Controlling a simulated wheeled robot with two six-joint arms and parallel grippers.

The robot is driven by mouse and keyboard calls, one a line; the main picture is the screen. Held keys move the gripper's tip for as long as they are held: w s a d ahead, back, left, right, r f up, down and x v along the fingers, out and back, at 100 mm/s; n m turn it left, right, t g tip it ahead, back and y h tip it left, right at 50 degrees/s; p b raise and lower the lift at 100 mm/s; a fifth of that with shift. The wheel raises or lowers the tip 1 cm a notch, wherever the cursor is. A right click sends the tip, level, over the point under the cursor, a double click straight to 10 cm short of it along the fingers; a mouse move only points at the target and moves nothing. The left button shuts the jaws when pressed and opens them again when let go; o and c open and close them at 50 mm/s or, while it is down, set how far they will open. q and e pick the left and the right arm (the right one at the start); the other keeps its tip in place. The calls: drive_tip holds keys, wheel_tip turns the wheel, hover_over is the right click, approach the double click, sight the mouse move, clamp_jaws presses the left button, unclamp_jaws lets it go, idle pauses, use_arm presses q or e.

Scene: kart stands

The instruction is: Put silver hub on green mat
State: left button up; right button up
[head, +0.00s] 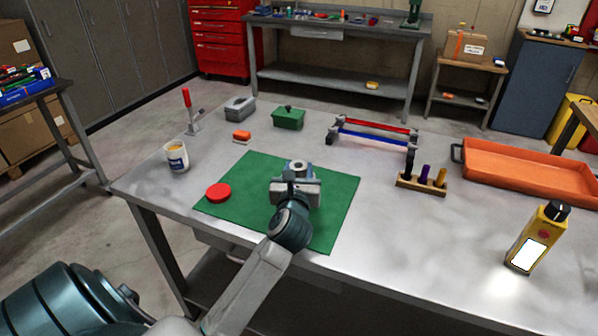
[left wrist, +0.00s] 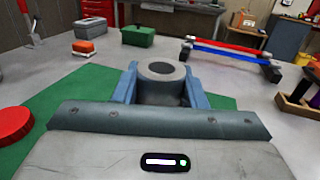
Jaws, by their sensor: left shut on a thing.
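The silver hub (head: 297,166) is a short grey cylinder with a dark centre hole. My left gripper (head: 296,175) is shut on it, over the green mat (head: 338,190) on the metal table. In the left wrist view the hub (left wrist: 161,77) sits between the two blue fingers of my left gripper (left wrist: 166,88). The gripper hides the hub's underside, so I cannot tell whether it touches the mat. The mat also shows in the left wrist view (left wrist: 88,92). My right gripper is not in view.
A red disc (head: 218,193) lies on the mat's left part. Behind the mat are an orange-and-white block (head: 241,136), a green box (head: 288,119) and a rack with red and blue bars (head: 375,137). A white cup (head: 176,158) stands left. An orange tray (head: 530,169) is right.

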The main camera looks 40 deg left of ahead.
use_arm(q)
drive_tip(key=shift+f, duration=0.15)
drive_tip(key=o, duration=1.2)
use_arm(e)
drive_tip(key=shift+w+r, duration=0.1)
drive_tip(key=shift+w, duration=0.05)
use_arm(q)
drive_tip(key=shift+o, duration=0.2)
drive_tip(key=shift+r, duration=0.2)
drive_tip(key=shift+s+d+f, duration=0.15)
drive_tip(key=shift+s+d, duration=0.15)
drive_tip(key=shift+s, duration=0.15)
drive_tip(key=b+v, duration=0.1)
drive_tip(key=v, duration=1)
drive_tip(key=shift+b, duration=0.35)
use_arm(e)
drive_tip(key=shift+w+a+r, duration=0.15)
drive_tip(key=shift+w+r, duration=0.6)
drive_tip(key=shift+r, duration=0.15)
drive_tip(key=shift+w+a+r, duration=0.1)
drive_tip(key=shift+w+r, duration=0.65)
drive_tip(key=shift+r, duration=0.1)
